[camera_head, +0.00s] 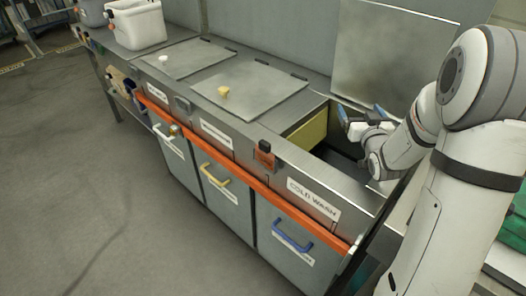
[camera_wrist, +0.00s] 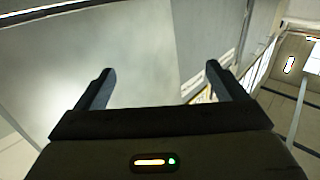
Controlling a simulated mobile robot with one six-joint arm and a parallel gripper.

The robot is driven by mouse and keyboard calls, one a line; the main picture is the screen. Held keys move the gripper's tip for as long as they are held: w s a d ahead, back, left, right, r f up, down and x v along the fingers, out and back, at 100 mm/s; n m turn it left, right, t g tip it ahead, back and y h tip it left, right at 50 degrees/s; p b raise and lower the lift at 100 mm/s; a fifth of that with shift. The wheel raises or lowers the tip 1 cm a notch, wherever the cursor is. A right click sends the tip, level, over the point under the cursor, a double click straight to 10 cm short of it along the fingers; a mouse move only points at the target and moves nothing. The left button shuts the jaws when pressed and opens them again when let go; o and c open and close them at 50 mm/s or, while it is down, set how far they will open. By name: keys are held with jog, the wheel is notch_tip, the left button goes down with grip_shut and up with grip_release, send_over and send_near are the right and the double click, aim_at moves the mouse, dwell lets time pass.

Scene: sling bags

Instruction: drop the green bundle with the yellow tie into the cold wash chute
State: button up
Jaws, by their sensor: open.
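The cold wash chute (camera_head: 313,196) is the rightmost of three in the steel counter in the head view. Its lid (camera_head: 388,58) stands raised at the back, and its opening shows a dark inside with a yellowish inner wall. My gripper (camera_head: 361,113) is over the back part of this opening, with its fingers apart. In the wrist view my gripper (camera_wrist: 158,78) is open with nothing between its fingers. No green bundle with a yellow tie can be made out in either view. Part of the opening is hidden behind my arm.
Two other chutes have shut lids, one with a yellow knob (camera_head: 223,92), one with a white knob (camera_head: 163,58). An orange rail (camera_head: 213,153) runs along the front. Green material (camera_head: 511,240) shows at the right edge, partly behind my arm.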

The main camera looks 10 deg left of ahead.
notch_tip(320, 180, up, 10)
jog(key=shift+p, duration=0.45)
dwell(0.5)
jog(key=s+a+f+m+g+h+p, duration=0.1)
jog(key=s+g+p, duration=0.7)
jog(key=s, duration=2.5)
jog(key=m+g+h, duration=0.1)
jog(key=g+h, duration=0.1)
jog(key=g, duration=0.5)
jog(key=shift+s+a, duration=0.25)
jog(key=shift+c, duration=0.3)
